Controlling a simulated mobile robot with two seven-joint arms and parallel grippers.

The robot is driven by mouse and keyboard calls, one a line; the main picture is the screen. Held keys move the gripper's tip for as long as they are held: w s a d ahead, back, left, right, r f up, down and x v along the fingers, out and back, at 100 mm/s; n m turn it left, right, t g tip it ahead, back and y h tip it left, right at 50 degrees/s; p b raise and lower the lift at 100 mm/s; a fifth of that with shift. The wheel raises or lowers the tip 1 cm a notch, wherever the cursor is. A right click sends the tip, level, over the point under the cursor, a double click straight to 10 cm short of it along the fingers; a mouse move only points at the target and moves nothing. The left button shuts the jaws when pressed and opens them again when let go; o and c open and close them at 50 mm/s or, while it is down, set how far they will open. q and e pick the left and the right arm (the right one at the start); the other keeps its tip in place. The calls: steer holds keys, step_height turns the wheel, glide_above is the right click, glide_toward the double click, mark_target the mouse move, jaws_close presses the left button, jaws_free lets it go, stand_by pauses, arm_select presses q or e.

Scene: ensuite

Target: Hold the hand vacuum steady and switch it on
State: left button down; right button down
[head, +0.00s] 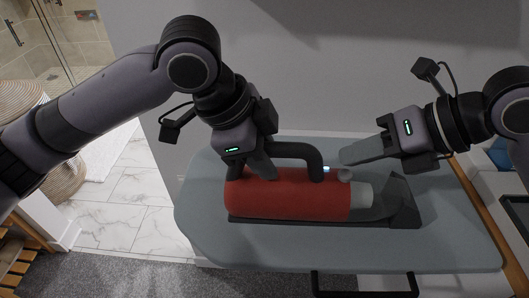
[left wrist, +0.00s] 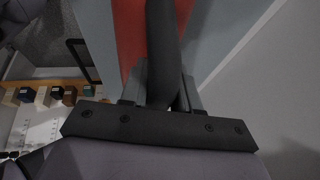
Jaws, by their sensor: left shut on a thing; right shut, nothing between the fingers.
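The hand vacuum (head: 290,197) has a red body, a black handle and a clear grey nozzle. It lies on its dark base (head: 290,220) on a grey-blue board. My left gripper (head: 268,172) is shut on the rear of the black handle (head: 297,149); in the left wrist view the handle (left wrist: 162,45) passes between its fingers (left wrist: 163,88). My right gripper (head: 345,156) is shut and empty, its tips just above a small light-grey knob (head: 344,174) at the front of the body. A small bluish light (head: 326,168) shows beside the handle's front foot. Whether the right tips touch anything is unclear.
The grey-blue board (head: 225,240) has bare room in front of the vacuum and to its left. A wall (head: 330,90) stands behind it. A black frame (head: 365,284) shows at the board's front edge. Woven baskets (head: 22,105) stand on the tiled floor at left.

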mark_target(352, 175)
arm_select(q)
steer(key=shift+r, duration=0.1)
arm_select(e)
steer(key=shift+r, duration=0.1)
step_height(352, 175, up, 6)
steer(key=shift+f, duration=0.1)
stand_by(0.4)
arm_select(q)
steer(key=c, duration=0.7)
jaws_free()
steer(key=shift+c, duration=0.2)
